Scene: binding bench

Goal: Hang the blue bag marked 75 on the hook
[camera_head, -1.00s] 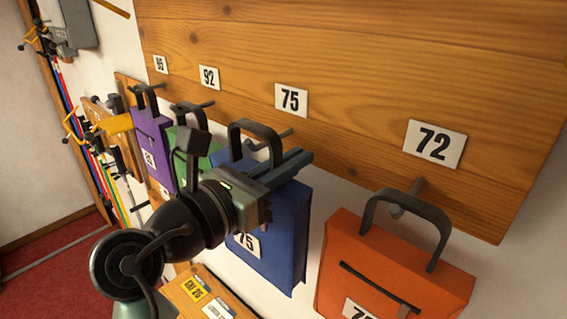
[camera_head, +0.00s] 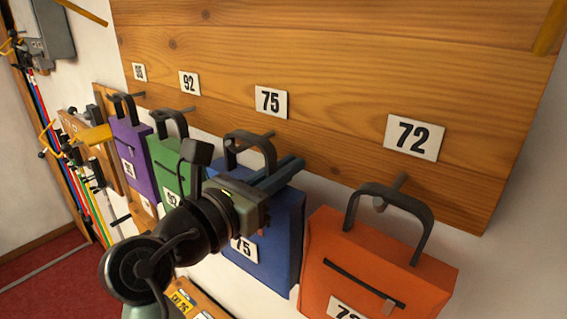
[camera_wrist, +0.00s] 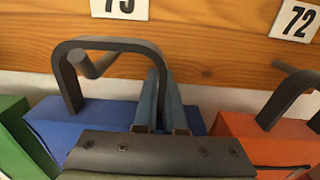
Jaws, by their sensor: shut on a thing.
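The blue bag (camera_head: 275,228) marked 75 hangs upright against the wall below the board. Its dark handle (camera_head: 262,142) is an arch around the hook under the 75 label (camera_head: 253,141). In the wrist view the hook (camera_wrist: 92,66) shows inside the handle's loop (camera_wrist: 118,44), close under its top bar at the upper left. Whether they touch, I cannot tell. My gripper (camera_head: 285,168) is shut on the right side of the handle; its fingers (camera_wrist: 158,100) also show in the wrist view above the blue bag (camera_wrist: 95,117). My wrist hides part of the bag's front.
The orange bag (camera_head: 365,262) hangs close on the right under label 72 (camera_head: 414,137). The green bag (camera_head: 172,166) and purple bag (camera_head: 133,160) hang on the left. The wooden board (camera_head: 330,60) is behind the hooks. Tools stand along the far left wall.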

